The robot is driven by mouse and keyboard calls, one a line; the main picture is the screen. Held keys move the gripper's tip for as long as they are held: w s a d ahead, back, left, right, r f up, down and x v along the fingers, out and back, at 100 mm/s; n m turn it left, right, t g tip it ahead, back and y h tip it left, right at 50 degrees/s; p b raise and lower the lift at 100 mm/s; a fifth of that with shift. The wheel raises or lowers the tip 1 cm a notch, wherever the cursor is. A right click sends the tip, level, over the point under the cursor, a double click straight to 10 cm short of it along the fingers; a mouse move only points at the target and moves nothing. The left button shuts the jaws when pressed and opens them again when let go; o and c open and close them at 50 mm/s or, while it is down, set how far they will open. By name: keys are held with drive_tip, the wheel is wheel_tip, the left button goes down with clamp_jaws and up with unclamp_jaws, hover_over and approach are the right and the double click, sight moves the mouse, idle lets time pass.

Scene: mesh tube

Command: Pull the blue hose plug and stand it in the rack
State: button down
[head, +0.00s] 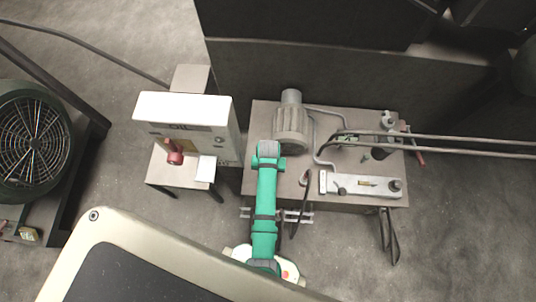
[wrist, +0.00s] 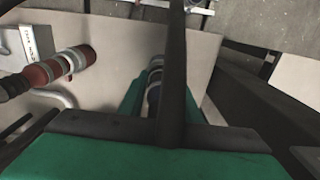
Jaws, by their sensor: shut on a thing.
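My gripper (wrist: 157,92) shows in the wrist view, its green jaws on both sides of a banded plug (wrist: 154,92) with blue and pale metallic rings, which I take to be the blue hose plug. The jaws are shut on it. A dark hose-like strip (wrist: 173,55) crosses the middle of the view and hides part of it. I cannot tell whether the plug's far end is in a socket. In the head view my green arm (head: 265,205) reaches to the table and the fingertips are not clear. I cannot make out the rack for certain.
A table (head: 262,110) carries a ribbed motor (head: 291,125), pipes and a pale block with knobs (head: 345,180). An oil box (head: 220,130) with a red fitting (head: 173,153) stands left. A red coupling (wrist: 42,73) is left in the wrist view. A caged fan (head: 32,145) stands far left.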

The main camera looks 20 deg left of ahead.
drive_tip(key=shift+r, duration=2.25)
